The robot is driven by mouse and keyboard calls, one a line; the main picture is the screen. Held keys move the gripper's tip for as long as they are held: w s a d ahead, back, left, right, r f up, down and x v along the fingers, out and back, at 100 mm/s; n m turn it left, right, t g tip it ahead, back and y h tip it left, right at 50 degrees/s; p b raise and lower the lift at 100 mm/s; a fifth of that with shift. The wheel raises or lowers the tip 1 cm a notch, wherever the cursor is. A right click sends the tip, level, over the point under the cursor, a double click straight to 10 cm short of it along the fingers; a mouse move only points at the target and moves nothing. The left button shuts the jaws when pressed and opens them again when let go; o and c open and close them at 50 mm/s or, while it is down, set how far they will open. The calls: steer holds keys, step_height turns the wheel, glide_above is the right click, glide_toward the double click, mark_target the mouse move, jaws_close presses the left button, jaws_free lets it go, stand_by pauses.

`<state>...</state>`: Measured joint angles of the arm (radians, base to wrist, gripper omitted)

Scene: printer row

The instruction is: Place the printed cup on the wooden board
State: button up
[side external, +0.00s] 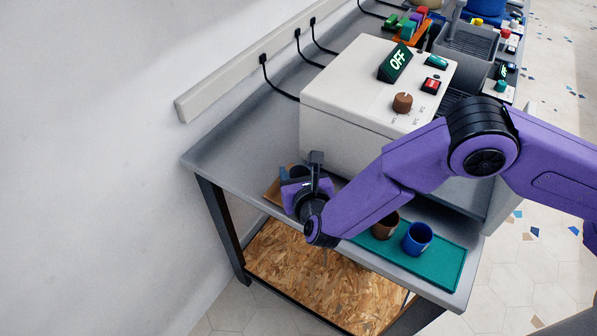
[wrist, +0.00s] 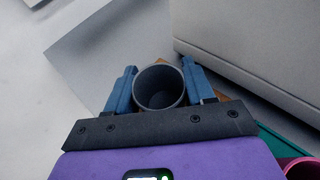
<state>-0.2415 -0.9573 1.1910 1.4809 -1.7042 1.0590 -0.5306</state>
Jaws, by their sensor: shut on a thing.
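My gripper (wrist: 160,88) is shut on a dark grey cup (wrist: 160,87), with one blue finger on each side and the open mouth facing the wrist camera. The wooden board (side external: 271,194) shows as a small brown piece at the table's left end, mostly hidden by my gripper (side external: 297,173). In the wrist view, a strip of the board (wrist: 219,90) shows beside the right finger. The cup is over or beside the board; I cannot tell whether its base touches it.
A large white machine (side external: 345,85) stands close behind my gripper. A brown cup (side external: 385,226) and a blue cup (side external: 417,238) stand on a teal mat (side external: 447,262) to the right. The grey table (side external: 228,150) is bare left of the machine.

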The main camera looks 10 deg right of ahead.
steer(key=shift+f, duration=0.15)
steer(key=o, duration=1)
steer(key=shift+s+r, duration=0.15)
steer(key=shift+r, duration=0.1)
steer(key=v, duration=1.1)
steer(key=shift+s, duration=0.35)
